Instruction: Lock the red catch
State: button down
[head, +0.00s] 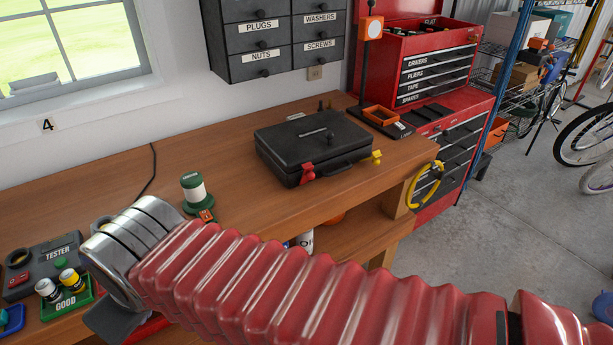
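A closed black case (315,142) lies on the wooden workbench, right of the middle. The red catch (308,173) is on its front face, near the left front corner. A yellow catch (376,157) is on the same face, near the right corner. The front handle is between the catches. The red catch is too small to tell whether it is locked. My red ribbed arm crosses the foreground to a silver joint at the left, apart from the case in the picture.
A green-and-white spool (194,190) stands left of the case. A tester (48,262) and a green tray (68,300) marked GOOD are at the far left. A dark stand with an orange tray (380,115) is behind the case, right. Drawers (262,42) hang above.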

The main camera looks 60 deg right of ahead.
aim_at(308, 175)
jog(key=u, duration=0.45)
jog(key=k, duration=1.35)
jog(key=z, duration=0.85)
jog(key=i, duration=1)
jog(key=z, duration=0.05)
